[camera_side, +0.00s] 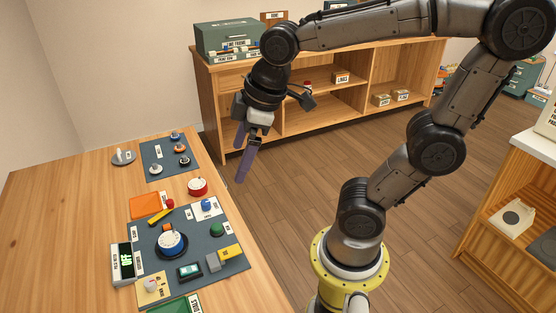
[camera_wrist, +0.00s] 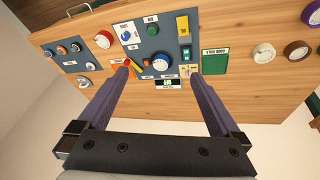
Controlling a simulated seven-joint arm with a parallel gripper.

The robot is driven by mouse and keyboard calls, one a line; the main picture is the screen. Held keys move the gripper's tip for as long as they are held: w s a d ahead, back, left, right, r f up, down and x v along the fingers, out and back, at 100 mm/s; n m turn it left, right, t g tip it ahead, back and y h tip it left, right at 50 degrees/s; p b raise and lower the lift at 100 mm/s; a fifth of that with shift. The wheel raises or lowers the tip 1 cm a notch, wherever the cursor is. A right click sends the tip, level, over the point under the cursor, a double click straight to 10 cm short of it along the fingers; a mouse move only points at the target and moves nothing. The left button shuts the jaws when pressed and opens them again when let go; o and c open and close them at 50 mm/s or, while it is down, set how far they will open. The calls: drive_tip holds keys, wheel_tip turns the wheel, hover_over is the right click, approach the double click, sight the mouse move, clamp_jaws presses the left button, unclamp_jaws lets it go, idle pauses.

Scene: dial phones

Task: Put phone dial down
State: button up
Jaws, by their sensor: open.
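A round blue-and-white dial (camera_side: 171,243) sits on the dark mat on the wooden table; it also shows in the wrist view (camera_wrist: 160,63), between my fingertips in the picture but well beyond them. A red-and-white dial (camera_side: 198,187) stands near the table's right edge, and in the wrist view (camera_wrist: 103,39) it is at upper left. I cannot tell which one is the phone dial. My gripper (camera_side: 243,160) is open and empty, its purple fingers apart. It hangs in the air to the right of the table, clear of everything.
The dark mat (camera_side: 225,280) holds several coloured blocks and buttons. A smaller mat (camera_side: 160,172) with several knobs lies behind, beside an orange tray (camera_side: 148,205). A wooden shelf (camera_side: 235,110) stands at the back. The table's left side is bare.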

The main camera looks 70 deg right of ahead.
drive_tip(key=s+d+f+m+t, duration=0.1)
drive_tip(key=s+m, duration=0.4)
drive_tip(key=s, duration=0.2)
drive_tip(key=shift+c, duration=0.2)
idle(1.2)
